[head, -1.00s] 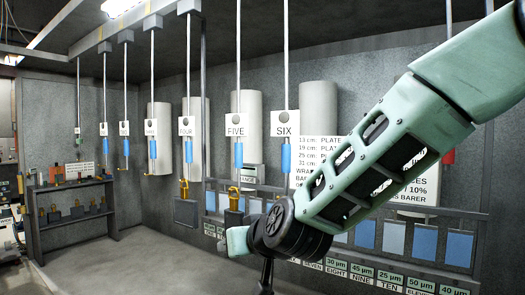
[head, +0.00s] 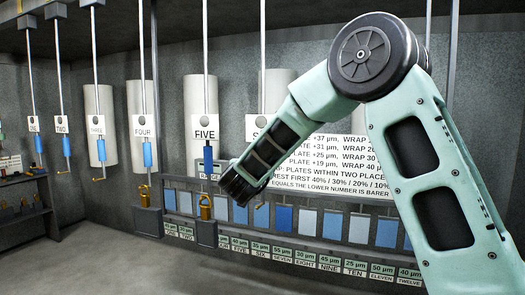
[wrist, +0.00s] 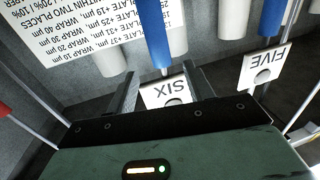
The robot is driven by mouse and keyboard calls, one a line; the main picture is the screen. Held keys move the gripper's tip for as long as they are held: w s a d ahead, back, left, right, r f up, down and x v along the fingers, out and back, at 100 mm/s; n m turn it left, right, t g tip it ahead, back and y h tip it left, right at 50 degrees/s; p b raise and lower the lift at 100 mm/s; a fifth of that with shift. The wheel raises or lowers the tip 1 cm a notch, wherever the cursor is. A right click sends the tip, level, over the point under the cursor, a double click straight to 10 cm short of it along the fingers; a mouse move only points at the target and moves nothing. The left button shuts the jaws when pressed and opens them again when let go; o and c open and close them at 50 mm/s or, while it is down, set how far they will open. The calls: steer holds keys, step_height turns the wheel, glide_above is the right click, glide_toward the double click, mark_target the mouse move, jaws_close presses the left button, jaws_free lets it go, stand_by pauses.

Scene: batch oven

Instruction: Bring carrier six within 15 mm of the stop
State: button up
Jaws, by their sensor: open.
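Carrier six is a hanging rod (head: 262,60) with a white plate marked SIX (head: 256,124). My arm hides part of the plate and what hangs under it in the head view. In the wrist view, which is upside down, the SIX plate (wrist: 167,92) lies between the two dark fingers of my gripper (wrist: 163,72), with its blue sleeve (wrist: 156,35) beyond. The fingers are apart; I cannot tell whether they touch the plate or rod. In the head view my fingers are hidden behind the wrist. I cannot make out which part is the stop.
Carrier five, with plate FIVE (head: 205,121) and a hanging block (head: 207,236), is close on the left. Carriers FOUR (head: 144,127) and THREE (head: 97,125) hang farther left. A red piece (wrist: 5,109) shows at the wrist view's left edge. A printed board (head: 335,165) stands behind.

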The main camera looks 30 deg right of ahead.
steer(key=p+x, duration=0.4)
steer(key=x, duration=0.5)
steer(key=shift+w+d+r, duration=0.15)
steer(key=shift+w+d, duration=0.05)
steer(key=shift+w, duration=0.05)
steer(key=shift+w+d, duration=0.45)
steer(key=shift+w, duration=0.05)
